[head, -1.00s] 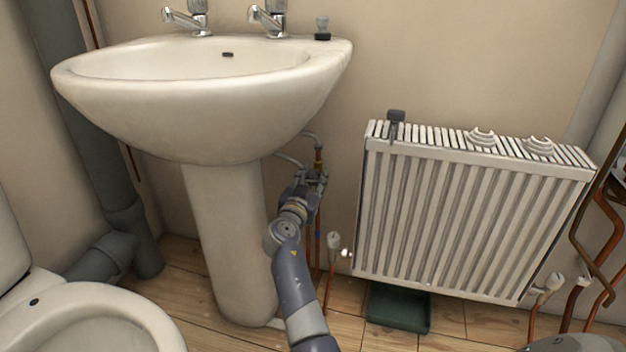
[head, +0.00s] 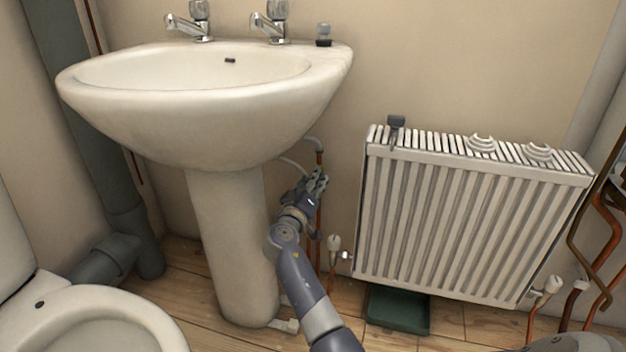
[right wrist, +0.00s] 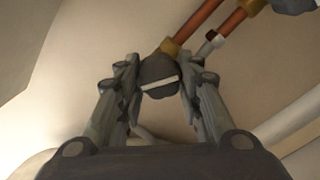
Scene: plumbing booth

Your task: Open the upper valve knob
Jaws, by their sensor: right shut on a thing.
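A dark valve knob (right wrist: 158,76) with a pale stripe sits on a brass fitting of a copper pipe (right wrist: 200,28) in the right wrist view. My right gripper (right wrist: 160,78) has one finger on each side of this knob and is shut on it. In the head view my right gripper (head: 316,184) is at the pipes just right of the sink pedestal and hides the knob. A second dark knob (right wrist: 294,5) is cut off at the top right of the right wrist view. My left gripper is not in view.
The white sink (head: 200,115) overhangs just above and left of the gripper, with its pedestal (head: 230,245) beside my arm. A radiator (head: 470,220) stands to the right, with a green tray (head: 398,312) under it. A toilet (head: 90,320) is at lower left.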

